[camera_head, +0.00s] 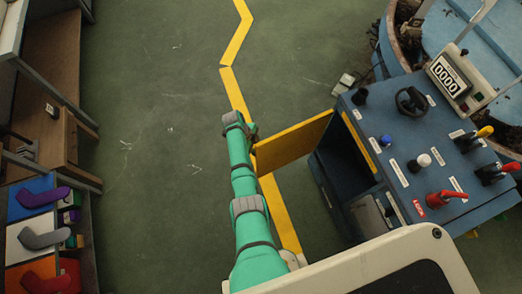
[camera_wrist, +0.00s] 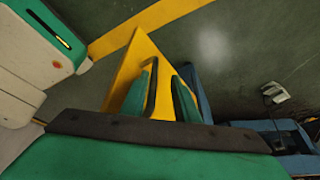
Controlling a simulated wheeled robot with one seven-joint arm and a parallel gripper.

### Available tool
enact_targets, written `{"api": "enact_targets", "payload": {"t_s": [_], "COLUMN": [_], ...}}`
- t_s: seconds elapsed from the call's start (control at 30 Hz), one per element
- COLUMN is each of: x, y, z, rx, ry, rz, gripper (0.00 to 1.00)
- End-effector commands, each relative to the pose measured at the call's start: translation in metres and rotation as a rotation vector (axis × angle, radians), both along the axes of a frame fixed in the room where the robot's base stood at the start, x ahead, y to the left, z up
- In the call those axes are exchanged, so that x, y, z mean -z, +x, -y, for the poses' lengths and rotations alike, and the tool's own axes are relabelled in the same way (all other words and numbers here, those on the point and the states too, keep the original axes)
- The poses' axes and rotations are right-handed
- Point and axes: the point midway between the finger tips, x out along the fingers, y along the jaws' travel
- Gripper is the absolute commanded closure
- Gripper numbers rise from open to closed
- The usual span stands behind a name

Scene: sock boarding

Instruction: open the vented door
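The vented door (camera_head: 290,143) is a yellow panel standing swung out from the blue cabinet (camera_head: 338,160), whose dark inside shows beside it. I cannot make out vents or a handle. My gripper (camera_head: 250,131) is at the door's outer end, away from the cabinet. In the wrist view, my gripper (camera_wrist: 165,72) has its two green and black fingers apart. The yellow door (camera_wrist: 127,72) shows beyond and between them. I cannot tell whether a finger touches it.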

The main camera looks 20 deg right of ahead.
Motion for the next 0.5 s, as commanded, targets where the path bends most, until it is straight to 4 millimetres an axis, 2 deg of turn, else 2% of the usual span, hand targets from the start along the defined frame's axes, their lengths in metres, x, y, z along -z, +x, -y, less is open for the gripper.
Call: {"api": "enact_targets", "payload": {"t_s": [0.17,0.5], "x": [-0.013,-0.07], "y": [0.004,0.018], "z": [-0.005,-0.024], "rx": [-0.002,-0.001], "ry": [0.0,0.0], "rz": [0.003,0.003], "gripper": [0.72,0.72]}}
